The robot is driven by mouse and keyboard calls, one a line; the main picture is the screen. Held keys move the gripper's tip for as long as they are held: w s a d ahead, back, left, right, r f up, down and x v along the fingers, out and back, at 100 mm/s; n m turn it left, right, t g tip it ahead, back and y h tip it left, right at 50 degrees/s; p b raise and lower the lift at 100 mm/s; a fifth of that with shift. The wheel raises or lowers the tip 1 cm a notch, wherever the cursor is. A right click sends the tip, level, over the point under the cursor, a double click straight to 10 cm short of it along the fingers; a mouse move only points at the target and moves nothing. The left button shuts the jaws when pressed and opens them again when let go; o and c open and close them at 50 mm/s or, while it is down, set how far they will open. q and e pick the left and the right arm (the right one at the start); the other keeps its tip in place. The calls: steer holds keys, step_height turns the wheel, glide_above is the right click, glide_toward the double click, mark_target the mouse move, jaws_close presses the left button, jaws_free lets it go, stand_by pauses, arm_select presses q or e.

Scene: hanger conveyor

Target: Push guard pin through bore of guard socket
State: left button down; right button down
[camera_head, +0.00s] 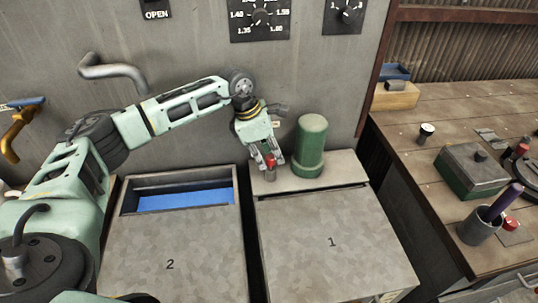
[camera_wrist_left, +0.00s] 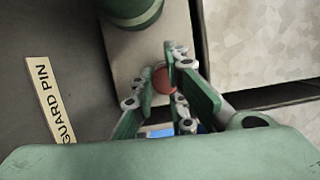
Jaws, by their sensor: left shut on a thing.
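The guard pin, with a red top (camera_head: 270,160), stands at the back ledge near the green cylinder. My left gripper (camera_head: 269,167) comes down from above and is shut on it. In the left wrist view the round red top (camera_wrist_left: 162,79) sits between the green fingers of the gripper (camera_wrist_left: 165,95). Below the red top, a short grey part shows in the head view. I cannot tell how deep the pin sits, and the socket bore is hidden. A "GUARD PIN" label (camera_wrist_left: 50,100) is on the grey wall. My right gripper is not in view.
A green cylinder (camera_head: 312,145) stands close to the right of the gripper. Lids marked 2 (camera_head: 170,265) and 1 (camera_head: 332,242) lie in front, with a blue-floored opening (camera_head: 185,199) behind lid 2. A wooden bench (camera_head: 450,110) with several items is at right.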

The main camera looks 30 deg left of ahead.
arm_select(q)
steer(key=shift+f+b, duration=0.35)
steer(key=shift+f, duration=0.15)
steer(key=c, duration=2)
jaws_free()
steer(key=o, duration=0.5)
steer(key=shift+o, duration=0.2)
steer(key=v, duration=1.2)
steer(key=shift+d, duration=0.15)
